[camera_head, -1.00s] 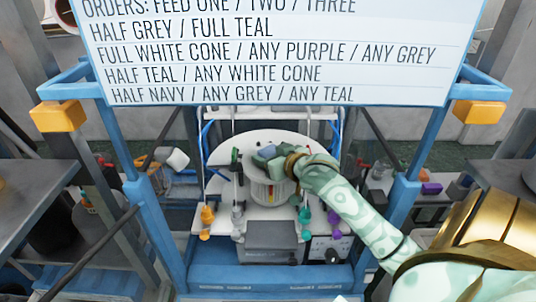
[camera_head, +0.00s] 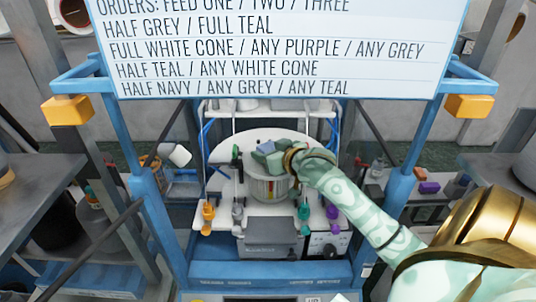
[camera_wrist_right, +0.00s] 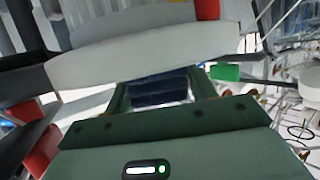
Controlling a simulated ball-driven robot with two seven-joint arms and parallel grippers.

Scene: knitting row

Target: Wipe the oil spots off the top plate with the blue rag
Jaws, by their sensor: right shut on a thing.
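My right gripper (camera_head: 268,157) reaches in from the right over the machine and is shut on the blue rag (camera_head: 266,147). In the right wrist view the rag (camera_wrist_right: 158,88) shows as a dark blue patch between the green fingers. The white round top plate (camera_head: 247,136) lies under and behind the gripper, and the hand hides part of it. I cannot make out any oil spots, nor whether the rag touches the plate. My left gripper is out of view.
A blue frame (camera_head: 398,190) with orange blocks (camera_head: 468,106) surrounds the machine. A white orders board (camera_head: 270,45) hangs above. Small orange (camera_head: 208,214), teal and purple (camera_head: 331,216) pieces stand along the machine's front. A grey box (camera_head: 268,236) sits at its front middle.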

